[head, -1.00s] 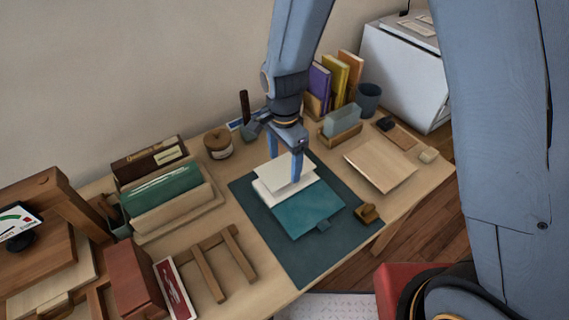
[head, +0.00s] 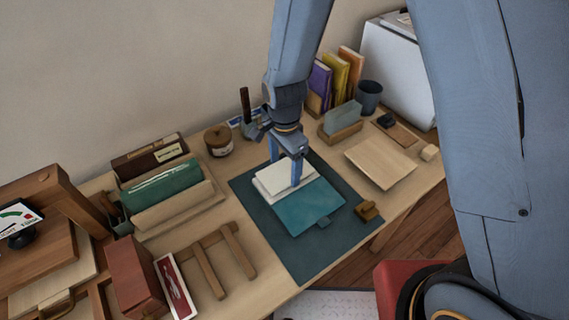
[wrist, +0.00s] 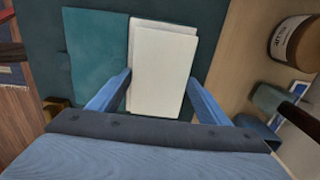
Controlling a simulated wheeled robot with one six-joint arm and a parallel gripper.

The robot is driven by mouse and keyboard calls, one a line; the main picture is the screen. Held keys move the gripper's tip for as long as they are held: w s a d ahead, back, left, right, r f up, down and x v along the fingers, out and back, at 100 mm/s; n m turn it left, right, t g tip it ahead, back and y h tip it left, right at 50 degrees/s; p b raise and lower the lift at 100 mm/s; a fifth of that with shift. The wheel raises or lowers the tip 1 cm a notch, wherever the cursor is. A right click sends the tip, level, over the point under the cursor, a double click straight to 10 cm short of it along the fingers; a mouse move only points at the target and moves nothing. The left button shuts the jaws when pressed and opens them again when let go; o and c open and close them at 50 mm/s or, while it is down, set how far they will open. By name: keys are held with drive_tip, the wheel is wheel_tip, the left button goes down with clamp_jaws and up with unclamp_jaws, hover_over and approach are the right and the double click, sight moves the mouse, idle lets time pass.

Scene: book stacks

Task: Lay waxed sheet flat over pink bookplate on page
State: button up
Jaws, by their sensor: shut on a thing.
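The off-white waxed sheet (head: 288,170) is held between the fingers of my gripper (head: 285,168). It looks roughly level, over the white page of an open book with a teal cover (head: 310,206). In the wrist view my gripper (wrist: 160,78) has one finger at each side edge of the sheet (wrist: 162,65). The sheet covers most of the page (wrist: 165,22), whose edge shows along the far end and left side. I cannot tell whether the sheet touches the page. The pink bookplate is not visible; anything under the sheet is hidden.
The book lies on a dark teal mat (head: 310,262). A brown jar (head: 218,140) stands behind to the left, and a wooden rack (head: 218,255) lies left of the mat. A wooden board (head: 380,163) and a small brass-coloured block (head: 367,210) are to the right.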

sight(284, 172)
drive_tip(key=o, duration=1)
wheel_tip(284, 172, up, 13)
drive_tip(key=b, duration=0.2)
drive_tip(key=s+d+n, duration=0.2)
drive_tip(key=d+n, duration=0.1)
drive_tip(key=d, duration=0.4)
drive_tip(key=s+d+n, duration=0.3)
drive_tip(key=d+n, duration=0.1)
drive_tip(key=d, duration=0.3)
drive_tip(key=s+d+r+n+t, duration=0.1)
drive_tip(key=s+d+n, duration=0.2)
drive_tip(key=d, duration=0.4)
drive_tip(key=shift+d+n, duration=0.3)
drive_tip(key=shift+d, duration=0.05)
